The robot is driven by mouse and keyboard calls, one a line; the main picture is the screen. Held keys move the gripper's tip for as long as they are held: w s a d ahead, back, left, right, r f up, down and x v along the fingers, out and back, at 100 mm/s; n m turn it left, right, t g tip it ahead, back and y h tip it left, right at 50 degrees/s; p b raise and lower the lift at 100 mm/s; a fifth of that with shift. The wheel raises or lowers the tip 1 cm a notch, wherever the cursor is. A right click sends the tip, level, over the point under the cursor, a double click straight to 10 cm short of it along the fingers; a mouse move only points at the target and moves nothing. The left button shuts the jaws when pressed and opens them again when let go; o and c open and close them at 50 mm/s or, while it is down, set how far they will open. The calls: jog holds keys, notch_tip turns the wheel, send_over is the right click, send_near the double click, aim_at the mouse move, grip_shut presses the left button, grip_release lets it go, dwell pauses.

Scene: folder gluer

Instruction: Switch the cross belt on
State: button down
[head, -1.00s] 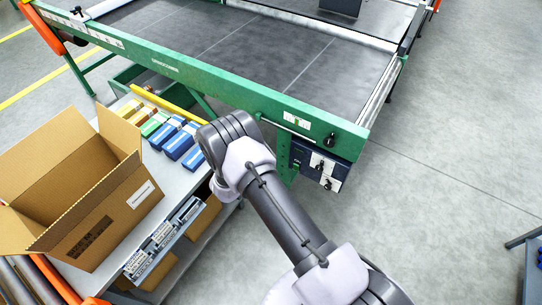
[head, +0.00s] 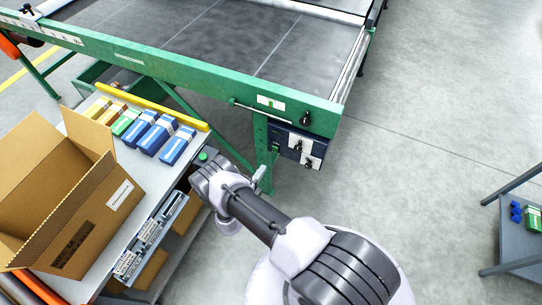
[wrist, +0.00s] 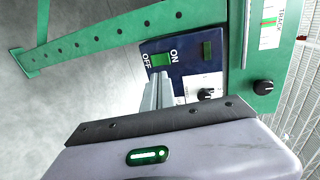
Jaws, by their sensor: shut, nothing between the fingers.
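The cross belt (head: 215,45) is a dark belt in a green frame, across the top of the head view. A dark blue control box (head: 295,146) hangs under its right end. In the wrist view the box (wrist: 185,50) carries a green rocker switch (wrist: 160,59) between the words OFF and ON; I cannot tell which side is pressed. A dark green lamp (wrist: 207,49) sits beside it. My gripper (wrist: 157,80) is shut and empty. Its fingertips point at the box and appear just below the switch; contact cannot be told. In the head view the fingers are hard to make out.
A table with an open carton (head: 65,195) and several small boxes (head: 158,135) stands left. Open floor (head: 420,120) lies right.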

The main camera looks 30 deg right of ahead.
aim_at(274, 148)
jog(key=b+x, duration=0.1)
jog(key=x, duration=0.2)
jog(key=b+x, duration=0.1)
jog(key=x, duration=0.2)
jog(key=r+b+x, duration=0.1)
jog(key=x, duration=0.2)
jog(key=shift+d, duration=0.15)
jog(key=shift+w+d, duration=0.15)
jog(key=shift+w, duration=0.05)
jog(key=shift+r, duration=0.1)
jog(key=shift+w+d+r+p, duration=0.25)
jog(key=shift+d+r+p, duration=0.05)
jog(key=shift+r+p, duration=0.2)
jog(key=shift+f, duration=0.4)
jog(key=shift+b, duration=0.3)
jog(key=shift+a+f+g+y, duration=0.1)
jog(key=shift+g+y, duration=0.2)
